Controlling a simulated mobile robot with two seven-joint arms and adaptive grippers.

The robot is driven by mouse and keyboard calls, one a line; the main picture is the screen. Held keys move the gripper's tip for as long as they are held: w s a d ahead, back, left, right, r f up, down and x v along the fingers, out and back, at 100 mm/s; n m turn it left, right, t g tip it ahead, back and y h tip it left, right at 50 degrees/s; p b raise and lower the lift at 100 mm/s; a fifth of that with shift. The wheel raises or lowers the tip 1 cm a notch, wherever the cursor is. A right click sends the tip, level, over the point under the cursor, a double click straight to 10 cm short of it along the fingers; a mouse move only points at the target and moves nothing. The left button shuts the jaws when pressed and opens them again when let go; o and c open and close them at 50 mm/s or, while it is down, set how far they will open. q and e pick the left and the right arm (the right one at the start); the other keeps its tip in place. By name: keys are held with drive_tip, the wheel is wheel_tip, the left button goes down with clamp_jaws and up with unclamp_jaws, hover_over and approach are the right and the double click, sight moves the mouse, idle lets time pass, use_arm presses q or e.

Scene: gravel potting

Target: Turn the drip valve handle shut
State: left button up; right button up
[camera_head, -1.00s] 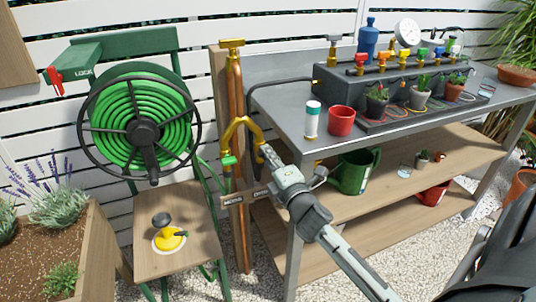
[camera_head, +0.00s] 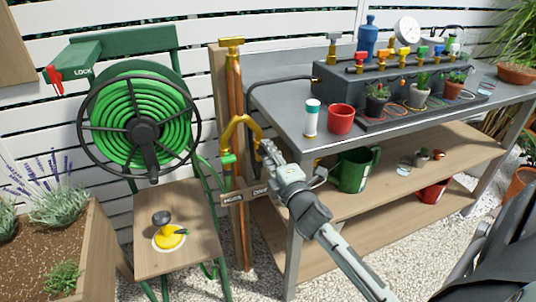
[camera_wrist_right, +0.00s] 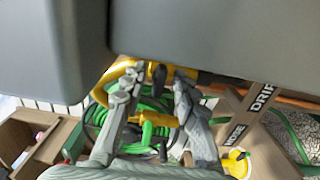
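A yellow two-way splitter (camera_head: 240,127) sits on the copper pipe left of the bench, and also shows in the wrist view (camera_wrist_right: 122,72). Its left outlet, above the HOSE label, has a green handle (camera_head: 228,159), seen also in the wrist view (camera_wrist_right: 150,124). At the DRIP-side outlet a dark handle (camera_wrist_right: 158,74) shows between my right fingertips in the wrist view. My right gripper (camera_head: 264,148) is at this outlet, its fingers apart on either side of the handle; contact cannot be told. In the head view the gripper largely hides the handle. My left gripper is not in view.
A label board (camera_head: 245,195) is just below the splitter. The metal bench (camera_head: 285,110) stands close on the right, with a red cup (camera_head: 341,118) near its edge. A green hose reel (camera_head: 140,125) stands on the left. A black tube (camera_head: 275,80) runs to the manifold.

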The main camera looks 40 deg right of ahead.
drive_tip(key=v, duration=1.2)
drive_tip(key=shift+f, duration=0.1)
idle(0.4)
wheel_tip(320, 180, down, 23)
drive_tip(key=s+a+m+g, duration=0.1)
drive_tip(key=s+m+g, duration=0.2)
drive_tip(key=m+g, duration=0.4)
drive_tip(key=s+a+f+m+g+y, duration=0.1)
drive_tip(key=s+a+f+m+g, duration=0.1)
drive_tip(key=s+f, duration=0.5)
drive_tip(key=s+a+f+m+g+y, duration=0.2)
drive_tip(key=s+f+g, duration=0.4)
drive_tip(key=f, duration=0.6)
drive_tip(key=shift+s+a+f+m, duration=0.3)
drive_tip(key=shift+s+a+m, duration=0.55)
drive_tip(key=shift+m, duration=0.15)
